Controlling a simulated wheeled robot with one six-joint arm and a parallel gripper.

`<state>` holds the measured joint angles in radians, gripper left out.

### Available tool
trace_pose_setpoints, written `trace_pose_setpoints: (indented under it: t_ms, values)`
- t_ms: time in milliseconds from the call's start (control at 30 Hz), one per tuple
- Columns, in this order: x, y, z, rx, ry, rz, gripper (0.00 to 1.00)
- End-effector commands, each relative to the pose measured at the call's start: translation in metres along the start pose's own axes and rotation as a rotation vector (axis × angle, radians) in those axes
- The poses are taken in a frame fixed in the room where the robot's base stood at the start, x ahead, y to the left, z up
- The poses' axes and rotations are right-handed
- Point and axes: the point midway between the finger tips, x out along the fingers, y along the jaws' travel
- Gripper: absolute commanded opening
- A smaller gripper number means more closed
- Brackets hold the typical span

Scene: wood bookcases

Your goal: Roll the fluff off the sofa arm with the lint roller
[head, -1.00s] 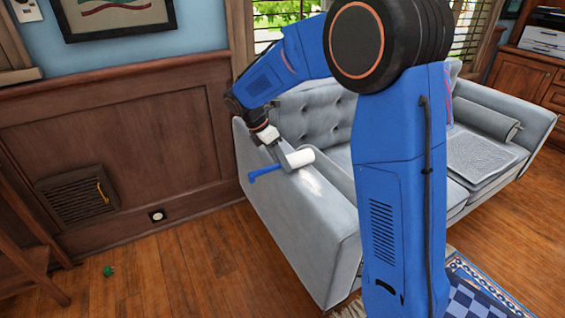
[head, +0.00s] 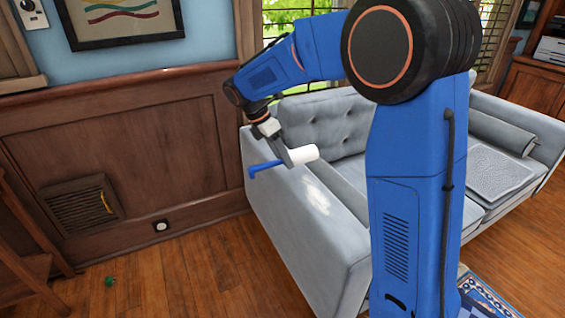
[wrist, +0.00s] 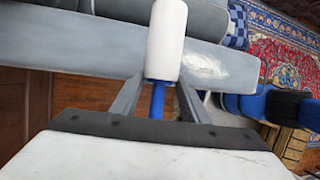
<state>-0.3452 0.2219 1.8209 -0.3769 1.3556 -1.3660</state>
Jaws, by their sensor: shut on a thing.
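The lint roller has a white cylinder (head: 303,155) and a blue handle (head: 265,168). My gripper (head: 288,157) is shut on the handle, above the far part of the near sofa arm (head: 295,225). In the wrist view the white cylinder (wrist: 166,42) points up from between the fingers (wrist: 158,98). A pale patch of fluff (head: 316,195) lies on the sofa arm's top, nearer the camera than the roller. It also shows in the wrist view (wrist: 203,66), right of the cylinder. Whether the roller touches the arm is hard to tell.
The grey sofa's tufted back (head: 320,125) runs along behind. A grey bolster (head: 500,133) and a textured grey pad (head: 500,175) are on the sofa at right. A wood-panelled wall (head: 120,150) stands left of the sofa arm. Bare floor (head: 190,275) lies in front.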

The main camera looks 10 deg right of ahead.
Motion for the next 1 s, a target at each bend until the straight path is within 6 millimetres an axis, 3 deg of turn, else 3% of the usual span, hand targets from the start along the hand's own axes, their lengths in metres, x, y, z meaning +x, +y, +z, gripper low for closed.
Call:
trace_pose_setpoints:
  t_ms: [300, 1000]
  values:
    - [-0.021, -0.011, 0.005, 0.004, 0.001, -0.001, 0.13]
    - [-0.021, -0.011, 0.005, 0.004, 0.001, -0.001, 0.13]
